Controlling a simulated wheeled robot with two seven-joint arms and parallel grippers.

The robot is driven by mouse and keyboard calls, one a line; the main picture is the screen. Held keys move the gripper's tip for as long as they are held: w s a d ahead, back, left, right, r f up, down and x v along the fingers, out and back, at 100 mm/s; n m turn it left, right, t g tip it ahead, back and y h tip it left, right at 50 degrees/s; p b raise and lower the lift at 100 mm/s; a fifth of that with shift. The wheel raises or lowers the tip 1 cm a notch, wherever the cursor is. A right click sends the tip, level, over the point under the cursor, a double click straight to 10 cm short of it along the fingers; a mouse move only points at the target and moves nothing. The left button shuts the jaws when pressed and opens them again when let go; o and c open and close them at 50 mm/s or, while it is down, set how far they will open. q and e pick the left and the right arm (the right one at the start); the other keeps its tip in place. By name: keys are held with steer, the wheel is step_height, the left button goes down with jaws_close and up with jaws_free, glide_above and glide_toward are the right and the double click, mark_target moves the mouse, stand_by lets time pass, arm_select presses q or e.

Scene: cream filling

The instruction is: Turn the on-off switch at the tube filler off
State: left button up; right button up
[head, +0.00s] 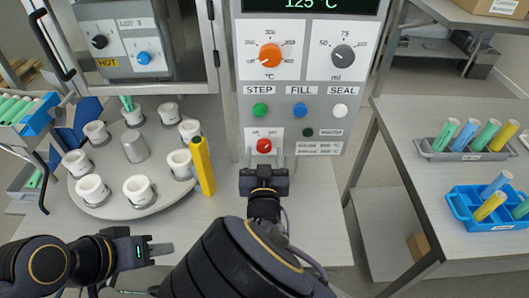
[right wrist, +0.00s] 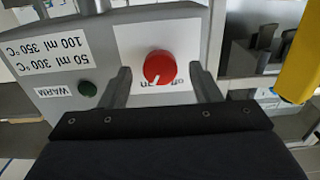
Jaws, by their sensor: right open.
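The red on-off switch (head: 264,146) is a round knob low on the tube filler's front panel (head: 295,90). In the right wrist view the red knob (right wrist: 158,66) has a white pointer mark towards its lower left; the label there is too small and partly hidden to read surely. My right gripper (head: 264,170) is just in front of and below the switch. In the wrist view its two fingers (right wrist: 163,85) stand open, one on each side of the knob with gaps. My left gripper (head: 160,248) is at the lower left, away from the panel; its finger gap is unclear.
Above the switch are green, blue and white buttons (head: 300,110) and orange and grey dials. A round carousel (head: 110,205) with white cups stands left, beside a yellow tube-like post (head: 203,167). A side table (head: 415,185) at right holds trays of tubes.

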steer(key=shift+w, duration=0.65)
steer(key=c, duration=1)
steer(key=shift+n, duration=0.3)
steer(key=n, duration=0.5)
steer(key=shift+p, duration=0.4)
steer(key=n+p, duration=0.1)
steer(key=n, duration=0.5)
steer(key=shift+d, duration=0.1)
steer(key=shift+n, duration=0.3)
